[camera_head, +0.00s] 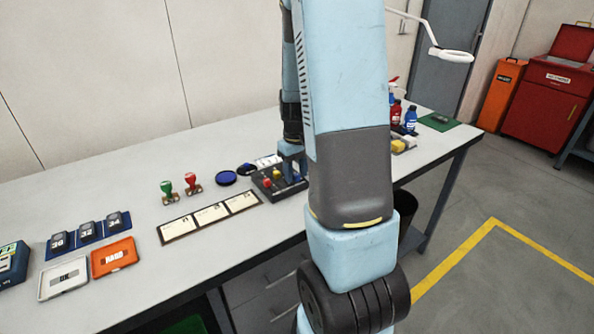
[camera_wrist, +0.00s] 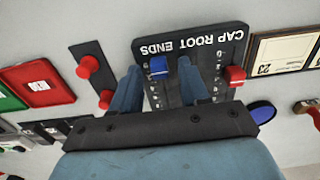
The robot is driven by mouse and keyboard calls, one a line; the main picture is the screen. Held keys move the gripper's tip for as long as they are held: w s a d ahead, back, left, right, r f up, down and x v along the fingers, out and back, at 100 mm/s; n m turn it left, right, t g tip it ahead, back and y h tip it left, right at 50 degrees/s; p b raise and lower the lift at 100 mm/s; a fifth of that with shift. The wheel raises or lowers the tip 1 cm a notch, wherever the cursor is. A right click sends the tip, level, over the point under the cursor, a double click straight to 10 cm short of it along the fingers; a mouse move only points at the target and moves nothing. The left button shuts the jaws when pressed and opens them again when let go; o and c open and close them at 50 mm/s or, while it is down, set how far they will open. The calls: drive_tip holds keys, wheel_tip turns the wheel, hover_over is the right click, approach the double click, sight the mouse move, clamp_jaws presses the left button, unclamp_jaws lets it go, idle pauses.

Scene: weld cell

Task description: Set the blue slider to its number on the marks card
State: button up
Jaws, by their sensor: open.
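The black slider panel (camera_wrist: 202,42), lettered "CAP ROOT ENDS" upside down, fills the top middle of the wrist view. Its blue slider (camera_wrist: 158,67) sits near the lettered end of its slot. My gripper (camera_wrist: 158,72) is open, with one finger on each side of the blue slider; I cannot tell whether they touch it. A red slider (camera_wrist: 235,75) is right of the right finger. Part of the panel is hidden by the fingers and palm. A three-panel card (camera_head: 210,216) lies left of the panel in the head view; its numbers are too small to read there.
A blue disc (camera_head: 226,178) and green (camera_head: 167,187) and red (camera_head: 192,179) stamps stand near the card. Red knobs (camera_wrist: 88,66) on a dark strip are left of the panel in the wrist view. Bottles (camera_head: 410,118) stand beyond my arm.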

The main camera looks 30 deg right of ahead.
clamp_jaws()
idle(0.4)
